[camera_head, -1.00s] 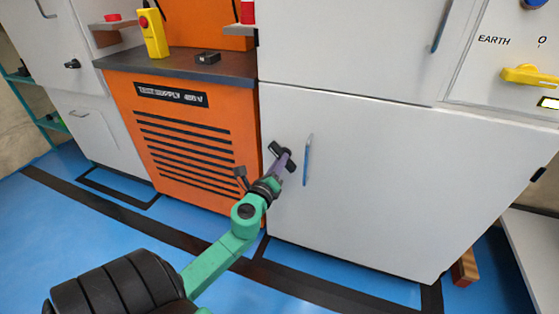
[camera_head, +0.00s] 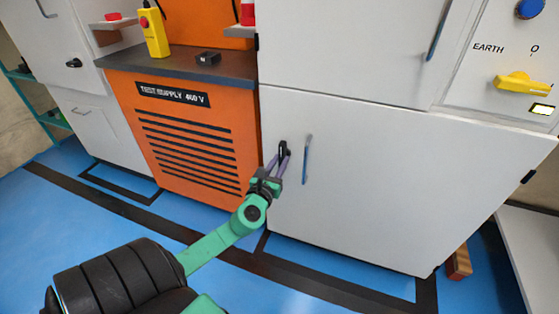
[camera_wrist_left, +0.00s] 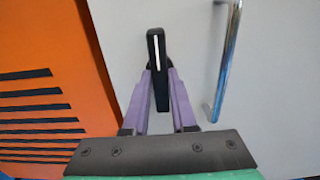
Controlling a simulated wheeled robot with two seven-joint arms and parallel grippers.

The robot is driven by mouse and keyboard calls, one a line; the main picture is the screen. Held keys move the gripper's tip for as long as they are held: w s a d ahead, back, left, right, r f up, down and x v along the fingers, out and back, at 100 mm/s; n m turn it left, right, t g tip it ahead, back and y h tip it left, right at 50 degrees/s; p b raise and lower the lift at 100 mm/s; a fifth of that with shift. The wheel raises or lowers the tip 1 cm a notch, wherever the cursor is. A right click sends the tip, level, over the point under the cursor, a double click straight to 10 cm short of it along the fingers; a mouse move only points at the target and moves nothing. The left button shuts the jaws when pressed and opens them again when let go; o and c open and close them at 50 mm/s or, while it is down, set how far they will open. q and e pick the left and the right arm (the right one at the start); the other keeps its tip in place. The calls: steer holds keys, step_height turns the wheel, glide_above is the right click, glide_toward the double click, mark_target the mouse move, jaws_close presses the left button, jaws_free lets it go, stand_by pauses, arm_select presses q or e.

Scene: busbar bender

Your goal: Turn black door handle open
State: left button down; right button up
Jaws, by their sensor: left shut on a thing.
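The black door handle (camera_head: 283,149) is on the left part of the white lower cabinet door (camera_head: 370,190). It now stands close to upright. My left gripper (camera_head: 283,158) has its purple fingers on either side of the handle and is shut on it. In the left wrist view the black handle (camera_wrist_left: 158,65), with a white line on it, stands upright between the two purple fingers (camera_wrist_left: 159,92). The door looks flush with the cabinet front. My right gripper is not in view.
A blue-grey bar handle (camera_head: 307,158) stands just right of the black handle. An orange test supply cabinet (camera_head: 185,135) is on the left, with a yellow control box (camera_head: 154,35) on its top. A yellow earth switch (camera_head: 524,84) is at the upper right. Blue floor lies in front.

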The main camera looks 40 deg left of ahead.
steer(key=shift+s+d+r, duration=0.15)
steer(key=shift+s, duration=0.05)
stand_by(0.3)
arm_select(q)
steer(key=c, duration=0.7)
jaws_free()
steer(key=v, duration=1.4)
steer(key=shift+s+d, duration=0.15)
steer(key=shift+s, duration=0.1)
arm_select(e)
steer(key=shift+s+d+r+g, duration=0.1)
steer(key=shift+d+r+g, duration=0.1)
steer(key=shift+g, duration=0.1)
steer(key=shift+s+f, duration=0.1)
